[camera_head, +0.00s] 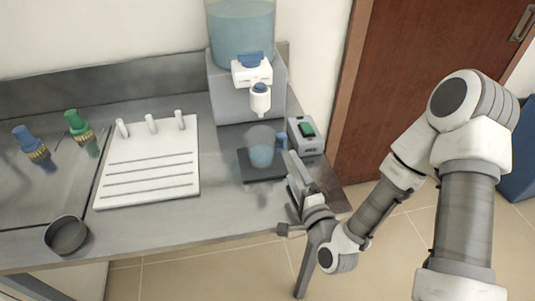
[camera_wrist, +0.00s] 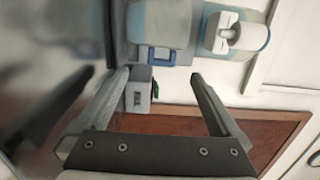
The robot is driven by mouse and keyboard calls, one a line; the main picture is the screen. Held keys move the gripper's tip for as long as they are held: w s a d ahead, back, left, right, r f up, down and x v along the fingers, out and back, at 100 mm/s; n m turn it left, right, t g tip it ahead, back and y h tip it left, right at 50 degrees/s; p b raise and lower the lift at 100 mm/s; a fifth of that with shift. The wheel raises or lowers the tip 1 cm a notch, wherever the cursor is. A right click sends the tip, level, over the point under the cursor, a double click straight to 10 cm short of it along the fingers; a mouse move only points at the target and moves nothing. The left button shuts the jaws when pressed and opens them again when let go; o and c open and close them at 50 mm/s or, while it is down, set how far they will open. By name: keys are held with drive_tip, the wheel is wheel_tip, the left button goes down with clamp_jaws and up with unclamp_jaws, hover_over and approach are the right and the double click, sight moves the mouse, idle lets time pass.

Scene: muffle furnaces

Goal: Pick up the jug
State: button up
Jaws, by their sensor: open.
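The jug (camera_head: 261,152) is clear with blue liquid in it and has a blue handle on its right side. It stands upright on a dark square plate (camera_head: 250,176) below the dispenser tap. My gripper (camera_head: 297,174) is to the right of the jug in the head view, close to its handle side. In the wrist view, the fingers of my gripper (camera_wrist: 159,77) are spread apart with nothing held between them. The jug (camera_wrist: 160,20) is beyond the fingertips there, its handle facing the gap. Whether a finger touches anything cannot be told.
A water dispenser (camera_head: 222,90) stands behind the jug. A grey box with a green switch (camera_head: 307,142) sits right beside it, near the fingers. A white rack with pegs (camera_head: 150,170), a dark round bowl (camera_head: 66,235) and two taps are further left. Bench space between rack and plate is clear.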

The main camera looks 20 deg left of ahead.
sight(279, 140)
drive_tip(key=shift+w+a+f+b, duration=0.2)
drive_tip(key=shift+w+a+b, duration=0.25)
drive_tip(key=shift+b, duration=1.4)
drive_tip(key=shift+w+b, duration=0.15)
drive_tip(key=shift+b, duration=0.3)
drive_tip(key=b, duration=0.2)
drive_tip(key=shift+w+a+b, duration=0.1)
drive_tip(key=shift+a+b, duration=0.05)
drive_tip(key=shift+b, duration=0.25)
drive_tip(key=b+x, duration=0.1)
drive_tip(key=x, duration=0.3)
drive_tip(key=shift+r+b, duration=0.2)
drive_tip(key=shift+b, duration=0.15)
drive_tip(key=shift+r+b+x, duration=0.2)
drive_tip(key=shift+b+x, duration=0.1)
drive_tip(key=shift+x, duration=2.75)
clamp_jaws()
